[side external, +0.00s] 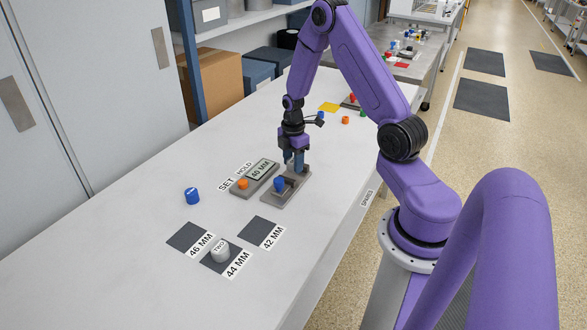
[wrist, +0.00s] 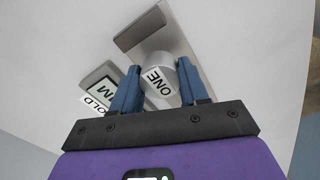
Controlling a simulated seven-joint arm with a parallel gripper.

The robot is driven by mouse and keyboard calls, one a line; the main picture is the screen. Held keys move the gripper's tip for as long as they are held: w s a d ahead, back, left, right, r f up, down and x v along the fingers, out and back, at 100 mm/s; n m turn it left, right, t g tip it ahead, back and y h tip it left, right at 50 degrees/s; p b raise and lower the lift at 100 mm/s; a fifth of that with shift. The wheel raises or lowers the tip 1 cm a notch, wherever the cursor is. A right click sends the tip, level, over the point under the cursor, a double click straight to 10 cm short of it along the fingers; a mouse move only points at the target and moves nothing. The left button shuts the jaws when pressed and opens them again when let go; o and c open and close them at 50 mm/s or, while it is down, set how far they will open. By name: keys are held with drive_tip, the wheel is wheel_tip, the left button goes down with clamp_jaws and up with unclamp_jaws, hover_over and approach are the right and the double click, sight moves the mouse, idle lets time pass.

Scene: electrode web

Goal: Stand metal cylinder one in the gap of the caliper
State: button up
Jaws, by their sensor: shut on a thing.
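Metal cylinder one (wrist: 160,86), grey with a white top marked ONE, is between the blue fingers of my gripper (wrist: 154,92) in the wrist view. My gripper is shut on it. In the side view my gripper (side external: 294,163) points down over the far part of the caliper (side external: 271,197), and the cylinder is hidden by the fingers there. The caliper is a grey base with raised blocks and a blue knob (side external: 279,184). The wrist view shows its base (wrist: 178,30) and a raised bar (wrist: 140,25) beyond the cylinder. I cannot tell whether the cylinder touches the base.
A readout box (side external: 240,187) showing 40 MM, with an orange button, stands left of the caliper. Cylinder two (side external: 220,250) is on the 44 MM mat. The 46 MM (side external: 187,236) and 42 MM (side external: 260,231) mats are empty. A blue cylinder (side external: 192,196) stands at left.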

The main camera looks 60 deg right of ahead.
drive_tip(key=shift+f, duration=1.4)
drive_tip(key=shift+f, duration=0.2)
drive_tip(key=o, duration=1.2)
drive_tip(key=shift+r, duration=0.1)
